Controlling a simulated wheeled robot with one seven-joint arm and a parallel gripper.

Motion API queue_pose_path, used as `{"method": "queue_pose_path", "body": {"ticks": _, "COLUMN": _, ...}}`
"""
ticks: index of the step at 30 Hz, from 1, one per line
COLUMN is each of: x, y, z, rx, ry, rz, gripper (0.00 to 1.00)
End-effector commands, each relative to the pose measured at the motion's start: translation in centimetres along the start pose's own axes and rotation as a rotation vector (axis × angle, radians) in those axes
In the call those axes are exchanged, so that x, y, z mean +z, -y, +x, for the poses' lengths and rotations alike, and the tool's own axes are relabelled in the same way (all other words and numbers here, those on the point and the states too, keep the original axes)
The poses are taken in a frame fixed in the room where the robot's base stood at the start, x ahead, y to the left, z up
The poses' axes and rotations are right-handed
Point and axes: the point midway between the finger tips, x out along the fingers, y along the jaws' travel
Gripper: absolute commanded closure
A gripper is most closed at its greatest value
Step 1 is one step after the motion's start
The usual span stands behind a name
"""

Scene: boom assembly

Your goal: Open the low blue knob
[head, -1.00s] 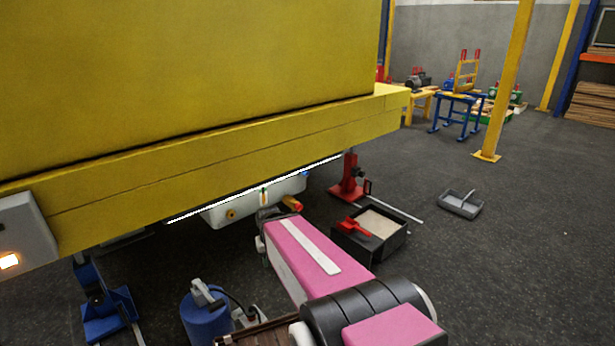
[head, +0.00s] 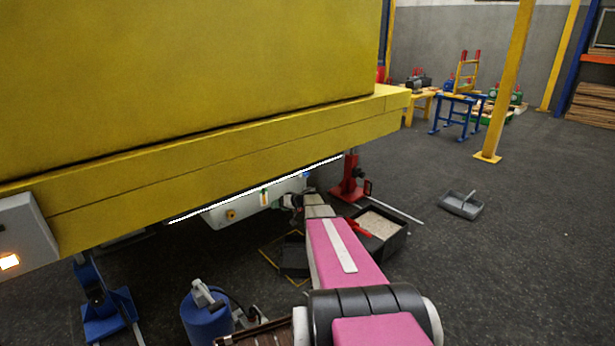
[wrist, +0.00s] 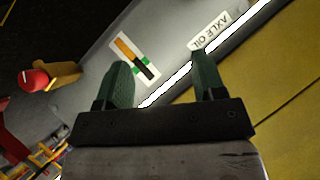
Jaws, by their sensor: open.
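The pale grey axle oil tank (head: 228,215) hangs under the yellow beam. A small blue spot (head: 306,174) shows at its upper right end; it is too small to tell whether it is the low blue knob. In the wrist view, no blue knob is in sight. A red knob (wrist: 33,80) on a brass fitting (wrist: 65,75) sticks out at the left. My gripper (wrist: 162,72) is open and empty in front of the tank face, between the orange-and-green gauge label (wrist: 133,58) and the "AXLE OIL" label (wrist: 212,30).
The yellow beam (head: 200,185) hangs low over the tank. A black tray (head: 382,230) of pale grit, with a red scoop, lies right of my arm. A red jack stand (head: 350,180) stands behind it. A blue canister (head: 205,310) and blue stand (head: 105,305) are at lower left.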

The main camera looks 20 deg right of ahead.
Motion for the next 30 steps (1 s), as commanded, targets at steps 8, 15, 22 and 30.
{"method": "queue_pose_path", "body": {"ticks": 8, "x": -12.2, "y": -18.6, "z": -3.4, "rx": 0.043, "ry": -0.463, "rz": -0.066, "gripper": 0.37}}
{"method": "queue_pose_path", "body": {"ticks": 15, "x": -15.9, "y": -26.4, "z": -7.1, "rx": 0.120, "ry": -0.658, "rz": -0.089, "gripper": 0.37}}
{"method": "queue_pose_path", "body": {"ticks": 22, "x": -16.7, "y": -27.0, "z": -7.0, "rx": 0.129, "ry": -0.678, "rz": -0.093, "gripper": 0.37}}
{"method": "queue_pose_path", "body": {"ticks": 30, "x": -18.9, "y": -27.4, "z": -4.2, "rx": 0.127, "ry": -0.676, "rz": -0.093, "gripper": 0.37}}
